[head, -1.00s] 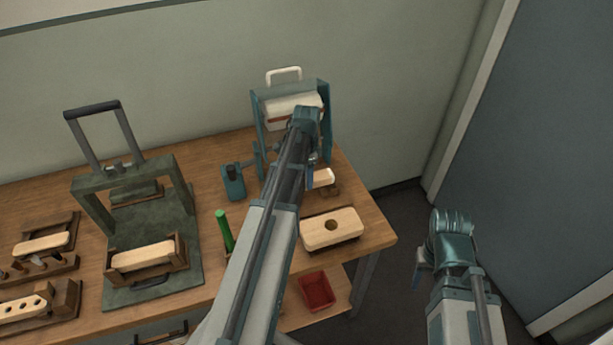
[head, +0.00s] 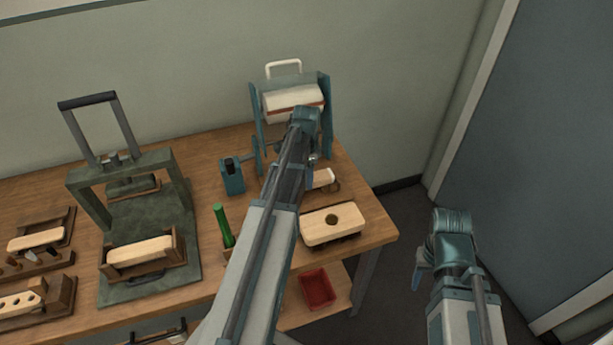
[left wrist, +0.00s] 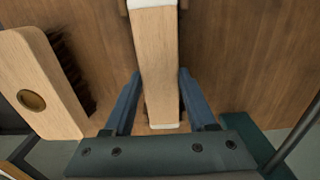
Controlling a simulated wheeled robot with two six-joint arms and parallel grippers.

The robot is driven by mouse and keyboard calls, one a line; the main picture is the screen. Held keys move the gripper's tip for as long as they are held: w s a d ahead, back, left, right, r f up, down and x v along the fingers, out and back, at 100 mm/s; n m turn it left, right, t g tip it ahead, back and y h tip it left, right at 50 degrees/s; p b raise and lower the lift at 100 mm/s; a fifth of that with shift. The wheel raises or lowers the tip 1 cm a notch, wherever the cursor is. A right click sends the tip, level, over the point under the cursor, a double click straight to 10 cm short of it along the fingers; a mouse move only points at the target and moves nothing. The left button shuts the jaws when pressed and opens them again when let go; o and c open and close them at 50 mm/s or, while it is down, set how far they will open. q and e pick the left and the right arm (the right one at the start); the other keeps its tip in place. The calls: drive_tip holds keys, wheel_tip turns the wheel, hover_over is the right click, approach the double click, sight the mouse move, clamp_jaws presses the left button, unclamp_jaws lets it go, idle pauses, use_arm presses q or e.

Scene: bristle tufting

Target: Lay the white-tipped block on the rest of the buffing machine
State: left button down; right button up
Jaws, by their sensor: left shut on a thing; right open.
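The white-tipped block (head: 324,178) is a pale wooden bar partly hidden behind my left arm in the head view. In the left wrist view the block (left wrist: 158,65) runs between the two blue fingers of my left gripper (left wrist: 159,75), which is shut on it. White shows at both ends of the block. Small brown pieces flank its far end. The buffing machine (head: 326,90), a teal frame with a white roller, stands behind my left gripper at the table's back. I cannot make out its rest. My right gripper (head: 419,277) is open and empty, off the table's right side.
A pale brush block with a round hole and dark bristles (head: 333,226) lies near the table's right end. A blue holder (head: 232,178) and green cylinder (head: 223,226) stand left of my arm. A green press (head: 148,240) is further left. A red bin (head: 317,290) sits below.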

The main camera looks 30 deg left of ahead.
use_arm(q)
drive_tip(key=shift+f+b, duration=0.45)
idle(0.5)
drive_tip(key=shift+c, duration=0.6)
unclamp_jaws()
drive_tip(key=shift+o, duration=0.6)
drive_tip(key=shift+r, duration=0.1)
drive_tip(key=shift+r+p, duration=4.05)
drive_tip(key=shift+p, duration=0.05)
drive_tip(key=shift+f, duration=0.1)
